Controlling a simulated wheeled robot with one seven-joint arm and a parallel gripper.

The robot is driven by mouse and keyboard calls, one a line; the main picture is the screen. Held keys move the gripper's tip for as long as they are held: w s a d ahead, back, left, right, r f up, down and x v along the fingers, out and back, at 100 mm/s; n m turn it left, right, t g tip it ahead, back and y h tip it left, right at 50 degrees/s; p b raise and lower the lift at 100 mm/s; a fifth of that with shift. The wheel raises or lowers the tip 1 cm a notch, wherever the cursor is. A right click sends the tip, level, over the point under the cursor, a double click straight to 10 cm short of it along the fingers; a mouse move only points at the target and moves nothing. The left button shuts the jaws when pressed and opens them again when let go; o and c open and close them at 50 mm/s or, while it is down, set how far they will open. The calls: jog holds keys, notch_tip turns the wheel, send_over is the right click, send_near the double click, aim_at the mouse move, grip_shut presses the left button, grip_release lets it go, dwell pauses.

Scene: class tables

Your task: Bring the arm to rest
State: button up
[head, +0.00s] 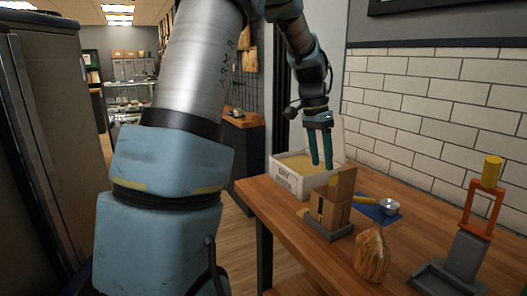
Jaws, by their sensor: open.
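My gripper (320,148) hangs from my arm with its two teal fingers pointing down. The fingers are apart with nothing seen between them. In the picture they are in front of the white box (287,182) of yellowish contents and above the brown cardboard boxes (331,208). I cannot tell their exact height over these. My arm reaches up on the left and bends down to the gripper, and its near links hide part of the room.
A white brick wall (430,110) stands behind. A dark cabinet (50,130) is at left.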

jog(key=s+a+f+n+t+y, duration=0.1)
jog(key=s+a+f+n, duration=0.25)
jog(key=a, duration=0.35)
jog(key=s+a+f+n+t, duration=0.1)
jog(key=s+a+f+n, duration=0.1)
jog(key=s+a+n, duration=0.45)
jog(key=s+a+f+n+t+y, duration=0.1)
jog(key=s+a+f+n+t, duration=0.15)
jog(key=a, duration=0.65)
notch_tip(320, 180, down, 11)
jog(key=s+m+g+b, duration=0.1)
jog(key=g+b, duration=0.1)
jog(key=b, duration=0.8)
jog(key=shift+d, duration=0.35)
jog(key=shift+r, duration=0.15)
